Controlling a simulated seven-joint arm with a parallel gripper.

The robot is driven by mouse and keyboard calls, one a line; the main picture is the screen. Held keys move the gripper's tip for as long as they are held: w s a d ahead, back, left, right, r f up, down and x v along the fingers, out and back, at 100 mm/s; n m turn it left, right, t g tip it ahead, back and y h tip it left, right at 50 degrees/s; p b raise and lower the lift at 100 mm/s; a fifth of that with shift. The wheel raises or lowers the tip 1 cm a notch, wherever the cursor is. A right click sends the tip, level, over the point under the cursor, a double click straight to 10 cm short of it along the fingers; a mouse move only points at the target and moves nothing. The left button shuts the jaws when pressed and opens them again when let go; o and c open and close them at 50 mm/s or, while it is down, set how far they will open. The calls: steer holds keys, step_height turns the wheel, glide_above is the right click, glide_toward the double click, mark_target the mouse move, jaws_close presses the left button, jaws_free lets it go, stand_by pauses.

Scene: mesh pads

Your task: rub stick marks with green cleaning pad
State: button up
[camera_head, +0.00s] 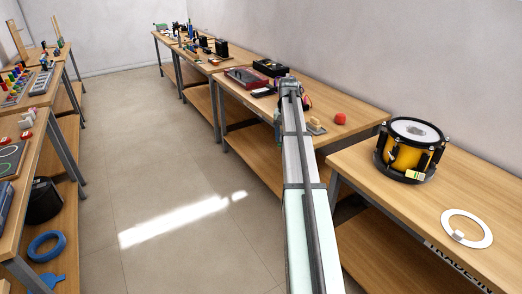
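A drum (408,155) with a yellow shell and black fittings stands upright on the near right table. Its white drumhead (414,130) faces up and has a greyish patch; separate stick marks are too small to tell. A small pale block with green and dark parts (414,175) is at the drum's front foot; I cannot tell whether it is the green cleaning pad. My arm reaches from the bottom centre to a dark joint, left of the drum and apart from it. No gripper fingers show; they are hidden or out of frame.
A flat white ring (482,239) with a small grey piece (458,235) lies on the near right table (375,197). A red ball (340,118) sits on the table behind. More cluttered tables line both sides. The floor (150,180) between them is clear.

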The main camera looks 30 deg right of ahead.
steer(key=s+d+r+m, duration=0.35)
steer(key=s+d, duration=0.35)
steer(key=d, duration=0.9)
steer(key=s+d+r+m, duration=0.3)
steer(key=s+d+r, duration=0.35)
steer(key=d, duration=0.95)
steer(key=s+d+r+m, duration=0.35)
steer(key=s+d, duration=0.45)
steer(key=d, duration=0.8)
steer(key=shift+s+a+f, duration=0.1)
steer(key=shift+a+f, duration=0.05)
steer(key=shift+f, duration=1.75)
steer(key=shift+s+a+f, duration=0.1)
steer(key=shift+a+f, duration=0.05)
steer(key=shift+f, duration=1.7)
steer(key=shift+s+f, duration=0.3)
steer(key=shift+s, duration=0.4)
steer(key=shift+c, duration=0.4)
steer(key=shift+s, duration=4.35)
steer(key=shift+w+d, duration=0.1)
steer(key=shift+w, duration=4.65)
steer(key=shift+w+d, duration=0.4)
steer(key=shift+d, duration=0.05)
steer(key=shift+s+a, duration=0.15)
steer(key=shift+s, duration=4.85)
steer(key=shift+w, duration=0.15)
steer(key=shift+w+r, duration=0.1)
steer(key=shift+w, duration=4.85)
step_height(320, 180, up, 8)
steer(key=shift+s, duration=0.15)
